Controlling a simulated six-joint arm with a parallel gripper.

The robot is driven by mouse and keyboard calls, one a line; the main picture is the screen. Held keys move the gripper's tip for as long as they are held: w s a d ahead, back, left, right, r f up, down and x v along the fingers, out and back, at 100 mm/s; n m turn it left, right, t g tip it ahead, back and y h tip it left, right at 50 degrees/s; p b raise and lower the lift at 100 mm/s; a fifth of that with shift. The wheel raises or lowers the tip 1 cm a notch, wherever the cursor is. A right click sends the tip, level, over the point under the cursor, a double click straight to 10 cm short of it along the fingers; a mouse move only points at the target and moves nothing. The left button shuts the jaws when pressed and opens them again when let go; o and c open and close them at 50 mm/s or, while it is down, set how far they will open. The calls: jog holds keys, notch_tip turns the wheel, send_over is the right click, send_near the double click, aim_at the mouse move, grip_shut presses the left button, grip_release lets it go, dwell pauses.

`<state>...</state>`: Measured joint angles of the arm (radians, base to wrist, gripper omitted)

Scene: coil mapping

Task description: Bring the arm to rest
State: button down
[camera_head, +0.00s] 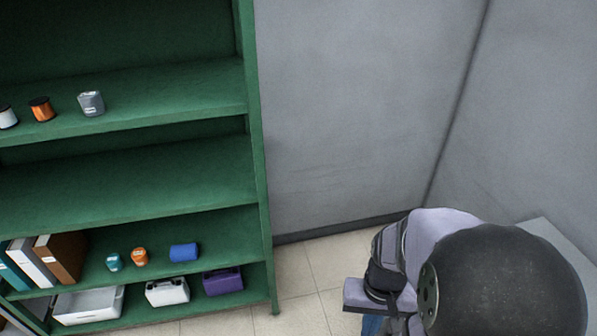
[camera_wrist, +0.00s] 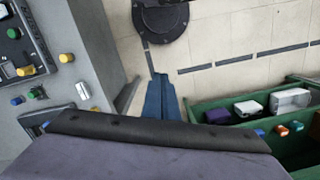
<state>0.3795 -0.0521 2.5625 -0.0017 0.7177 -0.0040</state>
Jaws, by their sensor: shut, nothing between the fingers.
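My gripper shows in the wrist view (camera_wrist: 160,82) as two blue fingers side by side, closed together with nothing between them. They point down toward the tiled floor and touch nothing that I can see. In the head view only a small blue part of the gripper (camera_head: 372,325) shows at the bottom edge, below my purple and grey wrist. The rest of it is cut off by the frame. My arm is folded at the lower right of the head view, clear of the shelf.
A green shelf (camera_head: 262,190) stands left, holding cans, spools, binders and boxes; it also shows lower right in the wrist view (camera_wrist: 212,101). A grey panel with coloured knobs (camera_wrist: 66,57) is at left in that view. Open floor (camera_head: 300,275) lies between shelf and arm.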

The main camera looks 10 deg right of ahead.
jog(key=w+a+r+n+t, duration=0.1)
jog(key=w+a+r+n, duration=0.1)
jog(key=a, duration=0.5)
jog(key=shift+w+a+n, duration=0.3)
jog(key=shift+w+n, duration=0.2)
jog(key=shift+n, duration=0.6)
